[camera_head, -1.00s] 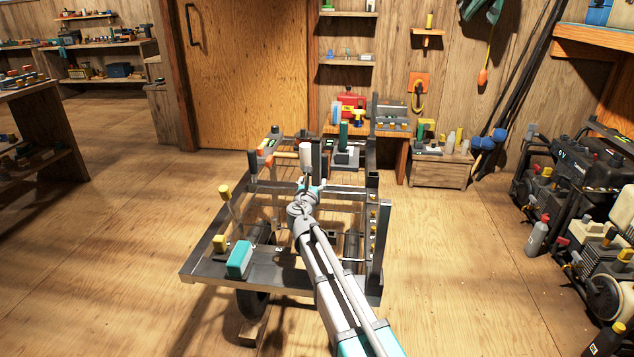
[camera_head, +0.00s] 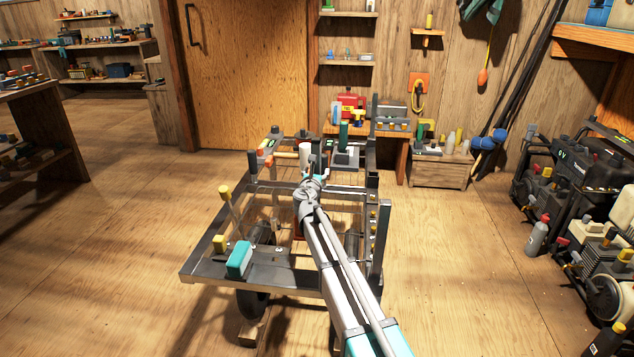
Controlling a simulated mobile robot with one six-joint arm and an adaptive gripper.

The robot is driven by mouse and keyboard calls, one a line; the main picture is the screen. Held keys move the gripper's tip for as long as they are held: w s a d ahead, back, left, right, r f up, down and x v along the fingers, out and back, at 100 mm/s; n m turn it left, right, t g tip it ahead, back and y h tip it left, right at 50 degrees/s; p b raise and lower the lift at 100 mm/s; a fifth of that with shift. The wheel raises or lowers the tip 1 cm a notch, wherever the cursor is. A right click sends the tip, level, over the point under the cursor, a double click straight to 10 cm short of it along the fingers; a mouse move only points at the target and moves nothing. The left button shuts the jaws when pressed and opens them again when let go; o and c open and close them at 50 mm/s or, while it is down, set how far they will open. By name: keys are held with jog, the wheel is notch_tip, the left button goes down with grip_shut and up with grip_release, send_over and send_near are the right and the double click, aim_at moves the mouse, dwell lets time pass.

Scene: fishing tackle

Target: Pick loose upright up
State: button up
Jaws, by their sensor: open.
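A grey metal frame on wheels (camera_head: 205,267) stands in the middle of the floor, with several upright posts on it. A tall grey post (camera_head: 385,240) stands at its near right corner, and another tall post (camera_head: 373,120) rises at the back right. A short dark post (camera_head: 253,166) stands on the left side. I cannot tell which post is the loose one. My gripper (camera_head: 317,170) is open over the far part of the frame, near a white cylinder (camera_head: 305,156) and a dark grey upright piece (camera_head: 316,150). Whether it touches them is unclear; my wrist hides part of this area.
A teal block (camera_head: 239,260) and a yellow-topped stick (camera_head: 229,205) are at the frame's front left. A bench (camera_head: 402,158) with a red box (camera_head: 350,105) stands behind. Machines (camera_head: 590,170) crowd the right side. Floor left of the frame is clear.

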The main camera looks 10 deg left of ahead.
grip_shut()
dwell(0.4)
jog(key=shift+r, duration=0.1)
notch_tip(320, 180, up, 3)
jog(key=p, duration=0.3)
jog(key=shift+f, duration=0.2)
jog(key=s+d+r+p, duration=0.6)
jog(key=s+r+p, duration=0.4)
jog(key=s, duration=0.2)
jog(key=shift+s, duration=0.3)
jog(key=shift+d+r, duration=0.1)
dwell(0.3)
